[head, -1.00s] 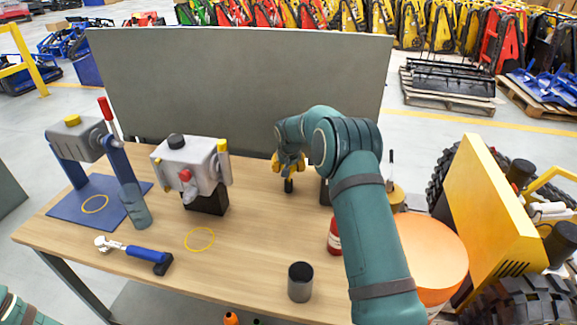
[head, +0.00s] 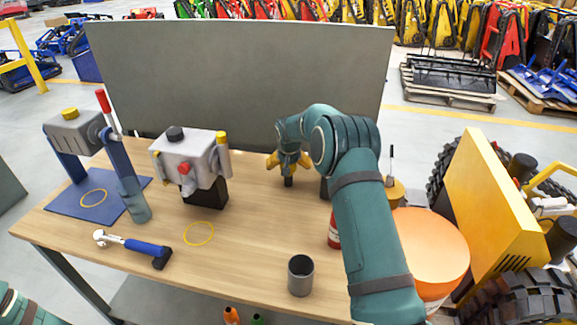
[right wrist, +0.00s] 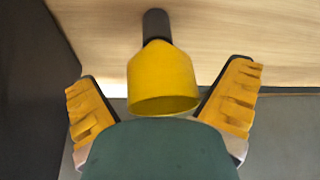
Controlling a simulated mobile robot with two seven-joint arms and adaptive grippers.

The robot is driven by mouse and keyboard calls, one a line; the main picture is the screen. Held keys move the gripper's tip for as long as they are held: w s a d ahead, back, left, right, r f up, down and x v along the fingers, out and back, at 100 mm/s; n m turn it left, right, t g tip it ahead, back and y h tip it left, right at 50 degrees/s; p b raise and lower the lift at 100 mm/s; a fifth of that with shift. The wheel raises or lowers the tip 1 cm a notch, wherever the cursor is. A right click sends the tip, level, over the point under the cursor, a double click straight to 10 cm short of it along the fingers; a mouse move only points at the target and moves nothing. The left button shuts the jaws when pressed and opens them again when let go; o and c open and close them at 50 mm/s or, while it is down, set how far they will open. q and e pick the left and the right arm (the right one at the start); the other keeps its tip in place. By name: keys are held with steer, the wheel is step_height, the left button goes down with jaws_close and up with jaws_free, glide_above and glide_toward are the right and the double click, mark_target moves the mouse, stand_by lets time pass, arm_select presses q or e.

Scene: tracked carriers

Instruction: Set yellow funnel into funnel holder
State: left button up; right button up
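The yellow funnel (right wrist: 162,80) shows in the right wrist view between the fingers of my right gripper (right wrist: 160,80), with a gap on each side. Its wide mouth faces the camera and its narrow end meets a dark tube (right wrist: 156,25). I cannot tell whether this tube is the funnel holder or the funnel's own spout. In the head view my right gripper (head: 288,163) points down over the table's back, fingers spread. A short dark piece (head: 288,182) shows beneath it; the funnel is hard to make out there. My left gripper is out of view.
A dark grey cup (head: 300,275) stands near the table's (head: 240,260) front edge. A grey box device (head: 188,160), a blue-handled tool (head: 140,247) and a blue stand (head: 90,195) are to the left. A grey panel (head: 230,80) rises behind. An orange-topped drum (head: 430,245) is right.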

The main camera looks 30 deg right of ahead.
steer(key=shift+r, duration=0.1)
steer(key=v, duration=1.2)
steer(key=shift+a, duration=0.1)
stand_by(0.3)
